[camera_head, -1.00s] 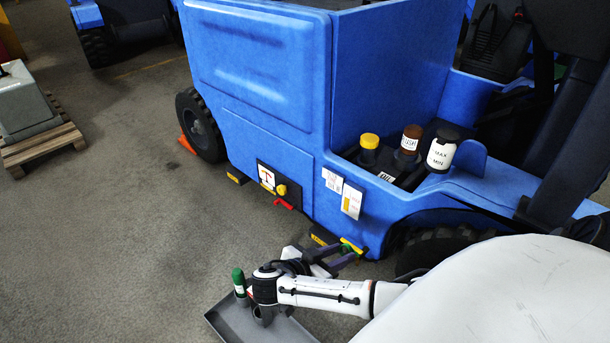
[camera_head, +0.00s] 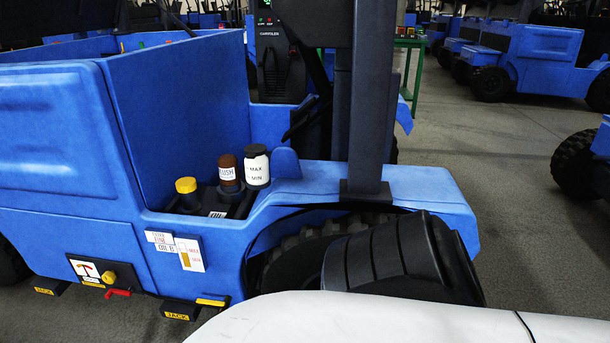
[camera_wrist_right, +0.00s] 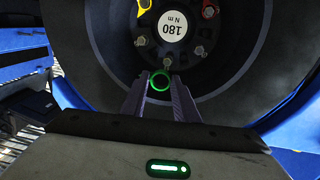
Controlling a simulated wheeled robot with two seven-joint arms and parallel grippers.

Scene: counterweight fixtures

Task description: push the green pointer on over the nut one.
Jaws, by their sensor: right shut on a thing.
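In the right wrist view, the green pointer (camera_wrist_right: 160,82) shows as a ring at the tips of my right gripper (camera_wrist_right: 159,85). The gripper is shut on it. Just above the ring in that picture is a bare wheel nut (camera_wrist_right: 163,63); the ring appears below it, and I cannot tell the gap in depth. Other nuts stand on the dark hub, one at left (camera_wrist_right: 140,41) and one at right (camera_wrist_right: 197,50). A yellow pointer (camera_wrist_right: 145,4) and a red pointer (camera_wrist_right: 208,10) sit at the top. My left gripper is not in view.
The dark wheel rim (camera_wrist_right: 85,45) curves around the gripper. In the head view, the blue truck's front tyre (camera_head: 292,255) is partly hidden under its fender (camera_head: 432,205).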

